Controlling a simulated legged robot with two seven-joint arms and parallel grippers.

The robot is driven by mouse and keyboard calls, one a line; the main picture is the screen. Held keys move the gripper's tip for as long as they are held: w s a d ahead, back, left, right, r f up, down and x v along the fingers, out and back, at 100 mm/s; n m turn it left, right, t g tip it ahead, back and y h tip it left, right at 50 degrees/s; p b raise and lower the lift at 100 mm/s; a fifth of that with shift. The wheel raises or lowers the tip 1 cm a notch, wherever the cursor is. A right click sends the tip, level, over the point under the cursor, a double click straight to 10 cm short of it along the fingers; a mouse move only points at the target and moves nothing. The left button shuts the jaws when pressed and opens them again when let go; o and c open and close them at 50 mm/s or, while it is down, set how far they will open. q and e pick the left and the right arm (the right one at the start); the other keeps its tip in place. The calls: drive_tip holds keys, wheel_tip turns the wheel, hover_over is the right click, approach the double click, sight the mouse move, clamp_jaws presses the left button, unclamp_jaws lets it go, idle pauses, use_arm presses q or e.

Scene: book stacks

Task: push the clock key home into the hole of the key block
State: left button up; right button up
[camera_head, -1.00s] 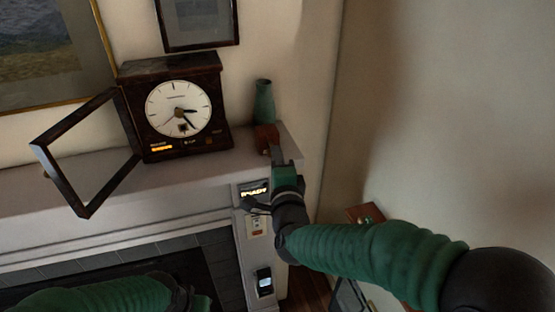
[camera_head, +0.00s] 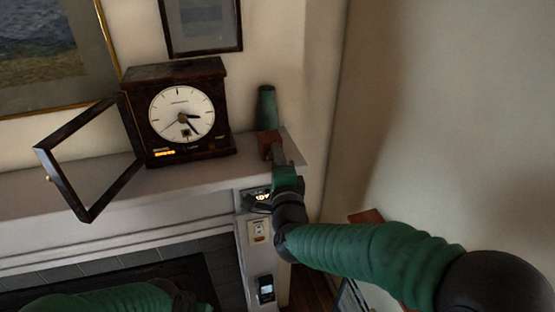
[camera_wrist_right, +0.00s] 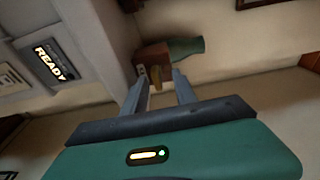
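The key block (camera_head: 268,138) is a reddish-brown block near the right end of the mantel. It also shows in the right wrist view (camera_wrist_right: 152,54), just past my fingertips. A small brass-coloured piece, seemingly the clock key (camera_wrist_right: 168,76), shows at the block's near face, between the fingertips. How deep it sits in the hole is unclear. My right gripper (camera_head: 278,154) is right in front of the block. In the right wrist view its fingers (camera_wrist_right: 161,80) stand apart, and I see no clear grip on the key. My left gripper is out of view; only my left arm shows at the bottom.
A green vase (camera_head: 266,108) stands just behind the block. A dark clock (camera_head: 175,72) with its glass door (camera_head: 62,178) swung open stands to the left on the mantel (camera_head: 120,190). A panel reading READY (camera_wrist_right: 51,60) is on the mantel's front below.

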drive_tip(key=shift+s, duration=0.15)
drive_tip(key=s+d+b, duration=0.2)
drive_tip(key=s+b, duration=0.3)
drive_tip(key=s, duration=1.1)
drive_tip(key=shift+s+d, duration=0.15)
drive_tip(key=shift+d, duration=0.1)
